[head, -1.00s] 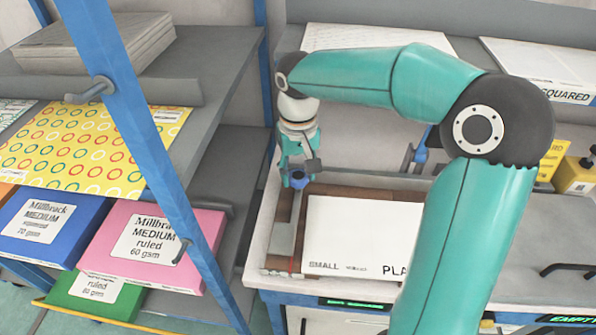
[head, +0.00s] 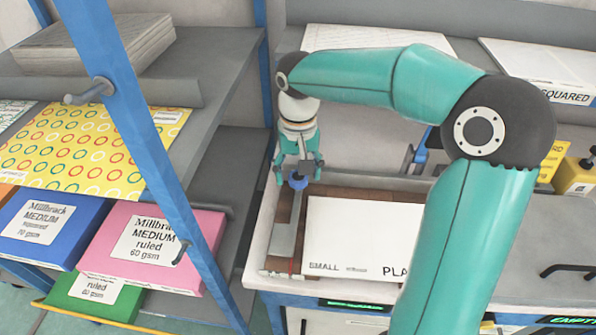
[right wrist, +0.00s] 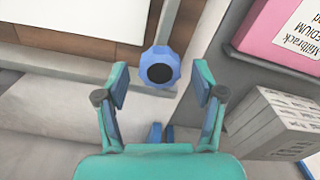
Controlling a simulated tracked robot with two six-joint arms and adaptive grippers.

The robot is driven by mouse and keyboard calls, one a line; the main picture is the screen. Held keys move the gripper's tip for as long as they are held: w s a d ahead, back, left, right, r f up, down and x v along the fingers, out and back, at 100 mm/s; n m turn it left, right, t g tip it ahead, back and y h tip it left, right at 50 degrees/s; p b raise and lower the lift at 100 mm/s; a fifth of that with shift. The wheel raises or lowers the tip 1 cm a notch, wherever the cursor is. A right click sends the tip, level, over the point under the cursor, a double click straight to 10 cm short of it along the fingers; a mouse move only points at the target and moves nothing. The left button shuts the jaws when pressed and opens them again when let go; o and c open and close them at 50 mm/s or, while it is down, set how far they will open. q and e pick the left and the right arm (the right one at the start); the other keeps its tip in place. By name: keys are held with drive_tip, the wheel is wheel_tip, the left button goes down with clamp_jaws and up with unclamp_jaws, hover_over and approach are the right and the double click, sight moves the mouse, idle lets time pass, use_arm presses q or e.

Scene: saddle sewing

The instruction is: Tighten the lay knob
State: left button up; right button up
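The blue faceted lay knob (head: 298,181) sits at the far left corner of the wooden frame, at the top of a grey strip (head: 286,228). In the right wrist view the knob (right wrist: 172,58) shows a dark round centre. My right gripper (head: 298,173) points down over the knob with its fingers apart. In the right wrist view the open fingers (right wrist: 158,84) stand to either side of the knob's line, and the knob shows just beyond the tips with gaps at both sides. Contact cannot be seen. My left gripper is in neither view.
A white sheet (head: 362,235) lies on the wooden frame beside the strip. A blue rack post (head: 150,150) and shelves with a pink pack (head: 145,245) stand close at left. A grey ledge with papers (head: 378,38) runs behind.

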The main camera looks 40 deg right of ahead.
wheel_tip(320, 180, up, 12)
idle(0.8)
idle(0.3)
